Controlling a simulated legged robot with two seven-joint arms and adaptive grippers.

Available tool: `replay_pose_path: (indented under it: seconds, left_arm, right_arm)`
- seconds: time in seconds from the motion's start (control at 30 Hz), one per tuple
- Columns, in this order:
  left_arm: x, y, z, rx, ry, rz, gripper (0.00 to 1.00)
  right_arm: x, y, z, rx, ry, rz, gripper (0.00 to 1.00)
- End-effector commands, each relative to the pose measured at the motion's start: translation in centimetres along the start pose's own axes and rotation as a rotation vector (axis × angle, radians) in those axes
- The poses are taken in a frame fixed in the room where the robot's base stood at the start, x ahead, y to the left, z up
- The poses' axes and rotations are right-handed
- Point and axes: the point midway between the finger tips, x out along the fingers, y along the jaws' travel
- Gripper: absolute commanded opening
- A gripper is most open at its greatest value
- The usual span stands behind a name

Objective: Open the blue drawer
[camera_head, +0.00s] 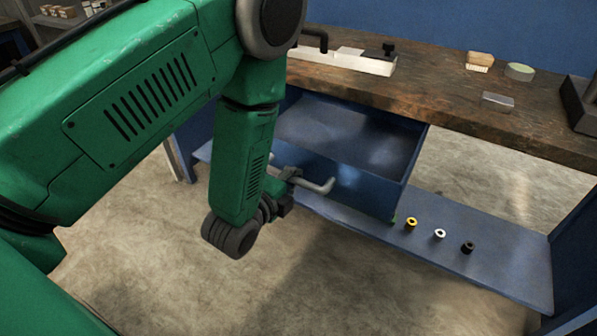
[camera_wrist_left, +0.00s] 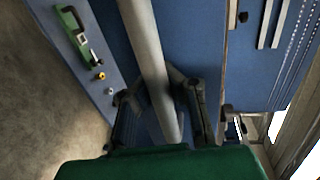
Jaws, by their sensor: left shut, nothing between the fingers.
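The blue drawer (camera_head: 365,187) is pulled out from under the workbench, and its empty-looking inside shows from above. A grey bar handle (camera_head: 319,184) is on its front. My left gripper (camera_head: 287,190) is at the left part of the handle, partly hidden behind my green forearm. In the left wrist view the grey bar (camera_wrist_left: 150,60) runs large across the picture, over the left gripper (camera_wrist_left: 174,80). The gripper is shut with nothing held between its fingers; whether it touches the bar is unclear. My right gripper is not in view.
A low blue shelf (camera_head: 490,264) holds yellow (camera_head: 411,222), white (camera_head: 440,233) and black (camera_head: 467,247) rings. A green tool (camera_wrist_left: 85,38) lies there too. Floor in front is clear.

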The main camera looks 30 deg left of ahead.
Motion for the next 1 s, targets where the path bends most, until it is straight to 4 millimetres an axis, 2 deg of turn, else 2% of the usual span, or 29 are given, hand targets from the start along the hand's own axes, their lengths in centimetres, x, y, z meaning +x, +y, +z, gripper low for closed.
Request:
replay_pose_path:
  seconds: [0.27,0.37,0.4,0.73,0.87,1.0]
  left_arm:
    - [0.1,-0.4,0.0,0.001,-0.001,-0.009,0.00]
    - [0.1,-0.3,0.0,0.001,0.000,-0.008,0.34]
    - [0.1,-0.3,-0.1,0.001,0.000,-0.007,0.36]
    - [-0.2,-0.1,-0.1,0.001,0.002,-0.001,0.36]
    - [-1.8,0.0,-0.2,0.002,0.003,0.002,0.36]
    - [-4.2,0.1,-0.2,0.003,0.002,0.003,0.36]
  right_arm:
    - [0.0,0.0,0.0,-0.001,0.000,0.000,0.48]
    - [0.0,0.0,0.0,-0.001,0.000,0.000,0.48]
    - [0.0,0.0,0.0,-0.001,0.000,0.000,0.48]
    - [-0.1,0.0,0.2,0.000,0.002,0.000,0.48]
    - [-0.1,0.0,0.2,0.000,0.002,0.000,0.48]
    - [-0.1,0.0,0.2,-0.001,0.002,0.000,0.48]
